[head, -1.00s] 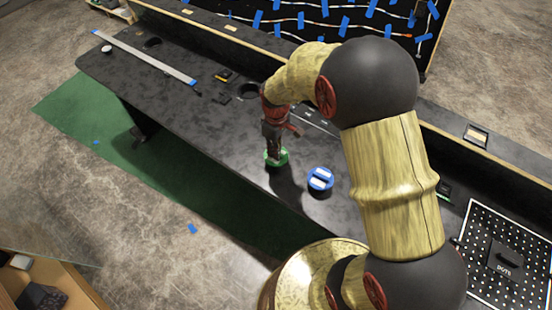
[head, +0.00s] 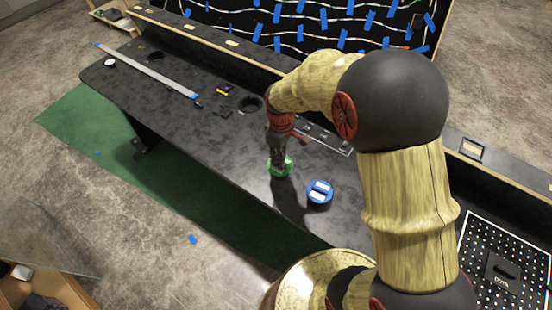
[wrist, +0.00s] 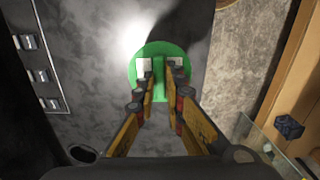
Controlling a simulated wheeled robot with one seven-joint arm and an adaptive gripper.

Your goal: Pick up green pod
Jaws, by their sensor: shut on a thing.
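The green pod (head: 287,168) is a round green disc with a raised bar across its top and white patches. It is at the dark console table, below my gripper (head: 278,160). In the wrist view the pod (wrist: 160,50) shows at the fingertips, with its bar between the two fingers. My gripper (wrist: 161,75) is shut on this bar. I cannot tell whether the pod touches the table or is just above it. In the head view my gripper hides part of it.
A blue pod (head: 319,192) with white patches sits on the black table (head: 190,135), right of the green pod. A metal strip (head: 150,70) and a yellow-black item (head: 222,91) lie further left. A perforated panel (head: 485,255) is at lower right. A raised ledge (head: 215,45) runs along the back.

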